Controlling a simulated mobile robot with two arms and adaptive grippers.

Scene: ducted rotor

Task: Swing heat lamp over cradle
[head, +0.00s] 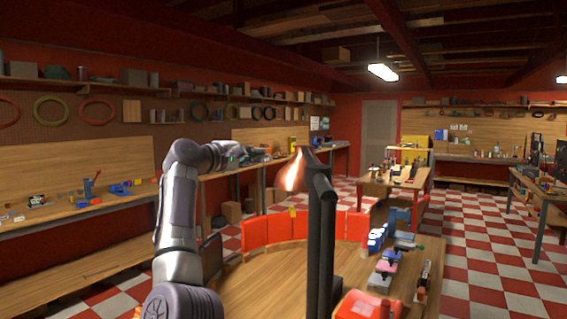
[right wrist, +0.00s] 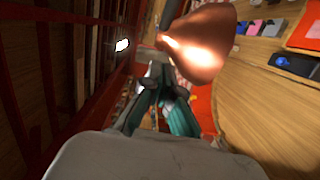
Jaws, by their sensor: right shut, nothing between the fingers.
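The heat lamp shows as a copper cone-shaped shade (head: 293,172) beside the top of a dark upright post (head: 320,235) in the middle of the head view. In the right wrist view the copper shade (right wrist: 205,45) is large and close, above and right of the fingers. My right gripper (head: 237,160) is left of the shade in the head view. Its teal fingers (right wrist: 162,88) are shut and empty, and I cannot tell whether they touch the lamp. I cannot make out the cradle; the post hides part of the table. My left gripper is not in view.
A wooden table (head: 270,285) stands in front, with orange-red panels (head: 300,226) along its far edge. Blue, pink and grey small parts (head: 383,262) and a red tray (head: 365,305) are on its right side. Workbenches line the left wall. Checkered floor (head: 490,250) is open at right.

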